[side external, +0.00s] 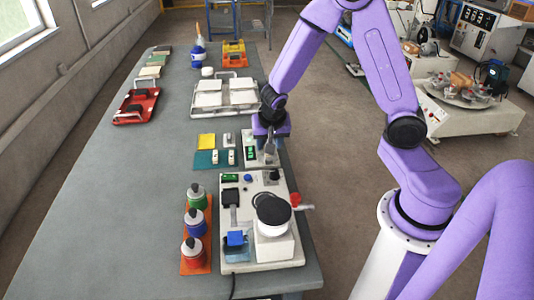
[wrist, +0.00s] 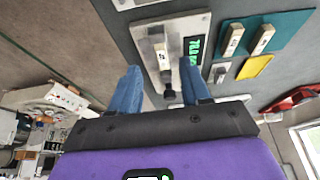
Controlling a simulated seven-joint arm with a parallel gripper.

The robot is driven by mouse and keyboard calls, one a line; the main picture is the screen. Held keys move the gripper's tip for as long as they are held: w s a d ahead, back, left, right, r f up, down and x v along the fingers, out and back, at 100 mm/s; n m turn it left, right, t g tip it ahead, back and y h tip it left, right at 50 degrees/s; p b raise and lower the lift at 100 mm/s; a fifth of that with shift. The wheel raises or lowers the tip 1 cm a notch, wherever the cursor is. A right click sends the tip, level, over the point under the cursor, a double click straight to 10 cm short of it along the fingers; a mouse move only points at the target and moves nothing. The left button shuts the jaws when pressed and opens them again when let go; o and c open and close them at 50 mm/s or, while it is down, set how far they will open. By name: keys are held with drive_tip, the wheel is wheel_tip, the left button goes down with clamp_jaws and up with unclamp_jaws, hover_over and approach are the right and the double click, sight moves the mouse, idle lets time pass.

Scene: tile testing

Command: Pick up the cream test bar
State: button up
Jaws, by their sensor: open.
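Two cream bars with dark marks lie side by side on a teal mat (wrist: 290,24); the wrist view shows one bar (wrist: 232,40) and the other (wrist: 263,38), and the side view shows them small (side external: 215,157). A greyish-cream bar-like piece (wrist: 160,48) lies on a pale device with a green display (wrist: 194,48). My gripper (wrist: 163,88) is open, its blue fingers spread over that device with a dark knob between them. In the side view my gripper (side external: 269,146) is at the device, and the piece there is largely hidden. Contact cannot be told.
A yellow pad (side external: 206,141) and a small grey block (side external: 229,138) lie beside the mat. A larger instrument (side external: 284,249) and several bottles on an orange tray (side external: 196,265) stand nearer. A white tray (side external: 225,95) stands beyond. The table's left side is mostly clear.

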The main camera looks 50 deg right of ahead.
drive_tip(key=shift+x, duration=2.6)
clamp_jaws()
